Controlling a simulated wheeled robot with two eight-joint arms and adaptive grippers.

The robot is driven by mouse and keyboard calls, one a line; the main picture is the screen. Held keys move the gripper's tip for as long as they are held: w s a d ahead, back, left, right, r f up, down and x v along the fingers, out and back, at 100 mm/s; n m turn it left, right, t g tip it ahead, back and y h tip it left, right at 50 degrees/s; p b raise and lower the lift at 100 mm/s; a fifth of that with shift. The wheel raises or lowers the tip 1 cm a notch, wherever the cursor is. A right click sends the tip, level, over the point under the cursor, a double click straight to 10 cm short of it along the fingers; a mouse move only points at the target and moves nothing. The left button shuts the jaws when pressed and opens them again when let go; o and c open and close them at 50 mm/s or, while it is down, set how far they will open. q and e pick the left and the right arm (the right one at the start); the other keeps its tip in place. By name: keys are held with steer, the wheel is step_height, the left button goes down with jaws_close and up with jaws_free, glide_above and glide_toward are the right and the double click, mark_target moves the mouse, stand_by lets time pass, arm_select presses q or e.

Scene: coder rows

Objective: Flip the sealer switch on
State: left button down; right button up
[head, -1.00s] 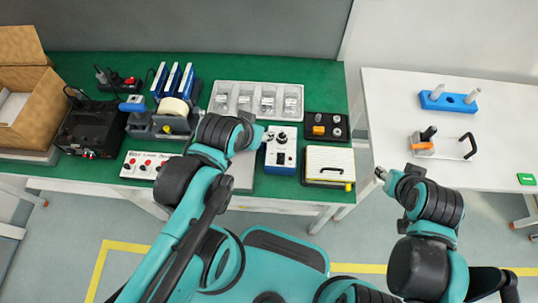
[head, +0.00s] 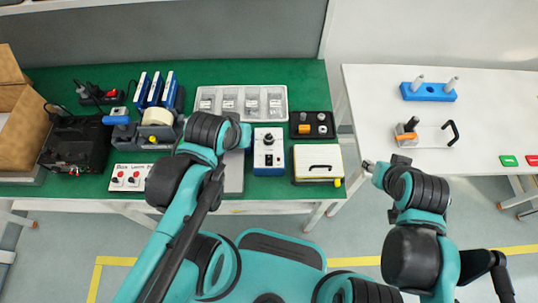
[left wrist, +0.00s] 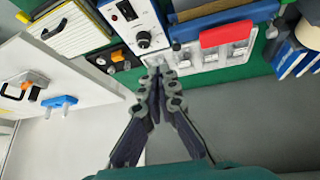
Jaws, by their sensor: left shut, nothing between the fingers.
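A blue-and-white control box (head: 268,158) with a dark knob stands near the front of the green bench in the head view. Its knob and a small red-marked panel also show on the box in the left wrist view (left wrist: 128,14). A red handle (left wrist: 228,34) lies across the clear tray in the left wrist view. My left gripper (left wrist: 160,72) is shut and empty, apart from the box; in the head view my arm hides its fingers. My right gripper (head: 369,166) hangs by the white table's front edge, its fingers too small to judge.
A red-button panel (head: 128,182) and a black machine (head: 72,148) stand left. The white table (head: 370,105) has free room.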

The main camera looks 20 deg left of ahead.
arm_select(q)
steer(key=n, duration=0.2)
steer(key=n+g+p, duration=0.7)
steer(key=n+g, duration=0.1)
steer(key=n, duration=1)
glide_above(269, 162)
steer(key=w, duration=0.2)
steer(key=shift+w+a, duration=0.1)
steer(key=shift+a, duration=0.15)
steer(key=shift+f, duration=0.1)
steer(key=f+b, duration=0.2)
steer(key=f, duration=0.2)
steer(key=s+f+b, duration=0.1)
steer(key=f+b, duration=0.1)
steer(key=f, duration=0.3)
steer(key=f+b, duration=0.2)
steer(key=f, duration=0.3)
steer(key=shift+s+d, duration=0.2)
steer(key=shift+s, duration=0.1)
steer(key=shift+r, duration=0.1)
